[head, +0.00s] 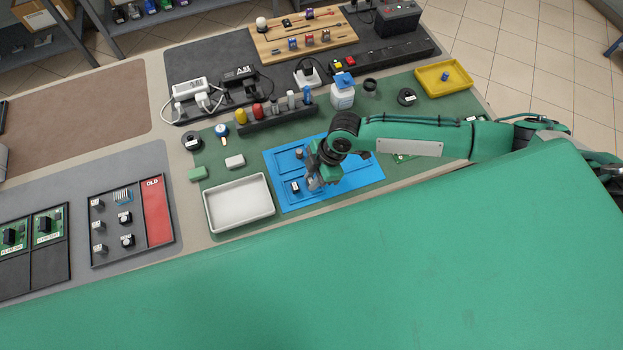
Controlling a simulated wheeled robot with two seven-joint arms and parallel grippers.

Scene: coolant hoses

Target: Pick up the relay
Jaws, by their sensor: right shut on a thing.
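My right gripper (316,184) is pointed down over the left-middle part of the blue tray (345,190). It is shut on a small part, apparently the relay, which the fingers and wrist mostly hide. I cannot tell whether that part is clear of the tray. A small dark block with a pale label (295,186) sits on the tray just left of the fingers, and a small brownish part (299,153) stands above it. My left gripper is not in view.
A white empty bin (239,227) stands left of the blue tray. A rack of coloured-handled tools (276,117) and a white bottle with a blue cap (343,95) stand behind. A sorting tray with a red OLD strip (157,211) is further left. A yellow bin (444,77) is back right.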

